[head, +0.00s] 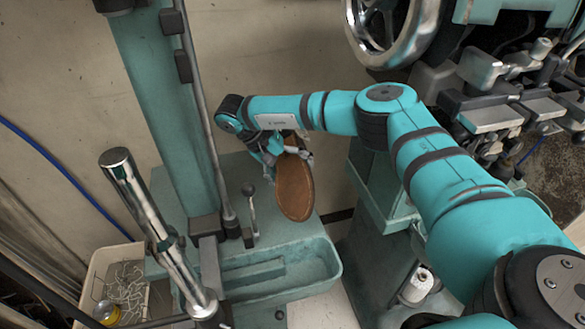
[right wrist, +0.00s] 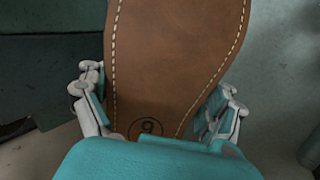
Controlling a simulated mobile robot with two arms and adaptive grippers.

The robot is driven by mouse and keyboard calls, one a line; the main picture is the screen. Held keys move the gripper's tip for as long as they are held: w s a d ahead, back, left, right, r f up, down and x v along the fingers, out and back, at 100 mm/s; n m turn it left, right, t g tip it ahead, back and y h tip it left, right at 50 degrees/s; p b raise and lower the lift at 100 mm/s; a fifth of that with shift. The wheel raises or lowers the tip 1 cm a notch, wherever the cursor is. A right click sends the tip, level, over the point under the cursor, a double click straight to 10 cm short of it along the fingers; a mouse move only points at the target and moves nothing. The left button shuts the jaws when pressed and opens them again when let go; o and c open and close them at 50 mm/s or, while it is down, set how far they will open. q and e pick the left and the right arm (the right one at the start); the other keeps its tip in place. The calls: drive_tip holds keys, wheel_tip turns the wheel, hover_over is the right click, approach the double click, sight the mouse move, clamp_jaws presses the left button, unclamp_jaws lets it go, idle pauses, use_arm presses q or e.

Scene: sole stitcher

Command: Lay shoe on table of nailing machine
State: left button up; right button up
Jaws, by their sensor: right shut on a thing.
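The shoe (head: 295,188) shows its brown sole in the head view, hanging toe down beside a green machine. My right gripper (head: 277,148) is shut on its upper end. In the right wrist view the stitched sole (right wrist: 172,65), marked with a 9, lies between my right gripper's fingers (right wrist: 160,112). The shoe's upper is hidden. The green machine (head: 160,95), which I take to be the nailing machine, has a flat green top (head: 235,180) just left of the shoe. My left gripper is not in view.
A green trough (head: 330,268) lies below the shoe. A thin lever with a dark knob (head: 248,190) and a shiny metal post (head: 150,210) stand to the left. A bin of nails (head: 97,262) is at lower left. Another machine with a handwheel (head: 425,25) stands at upper right.

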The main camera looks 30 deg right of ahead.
wheel_tip(320, 180, down, 3)
drive_tip(key=shift+w+f+b, duration=0.1)
drive_tip(key=shift+b, duration=0.8)
wheel_tip(320, 180, down, 3)
drive_tip(key=shift+r+b, duration=0.2)
drive_tip(key=shift+b, duration=0.8)
drive_tip(key=shift+f, duration=0.25)
use_arm(q)
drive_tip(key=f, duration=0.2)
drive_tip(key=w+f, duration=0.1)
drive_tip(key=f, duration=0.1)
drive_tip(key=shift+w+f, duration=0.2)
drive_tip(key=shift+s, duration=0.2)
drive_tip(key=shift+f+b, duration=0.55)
drive_tip(key=shift+b, duration=0.1)
use_arm(e)
drive_tip(key=shift+f, duration=0.7)
drive_tip(key=o, duration=1.3)
drive_tip(key=shift+c, duration=0.2)
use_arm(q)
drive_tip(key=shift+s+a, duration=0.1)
